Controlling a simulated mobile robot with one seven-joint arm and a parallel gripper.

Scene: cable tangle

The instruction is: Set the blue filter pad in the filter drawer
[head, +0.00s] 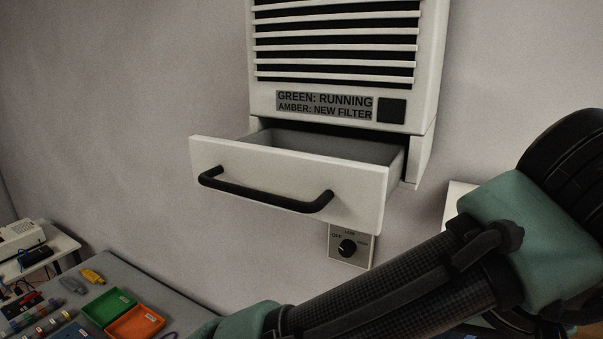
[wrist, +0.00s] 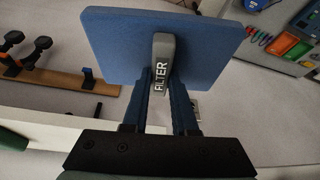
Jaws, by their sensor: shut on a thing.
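The filter drawer (head: 286,187) is pulled out below the wall unit in the head view, with a black bar handle (head: 265,196) on its front. The part of its inside that shows looks empty; its floor is hidden behind the front. In the wrist view my gripper (wrist: 162,75) is shut on the grey tab marked FILTER (wrist: 162,62) of the blue filter pad (wrist: 110,45). The pad is a flat blue slab beyond the fingertips. The gripper and pad are out of the head view, where only my arm shows, so their place relative to the drawer cannot be told there.
The white wall unit (head: 341,104) has slats, a label and a dark square indicator. A knob switch (head: 348,248) is below the drawer. A grey table at lower left holds a green tray (head: 108,306) and an orange tray (head: 136,322). A wooden rack (wrist: 65,79) shows in the wrist view.

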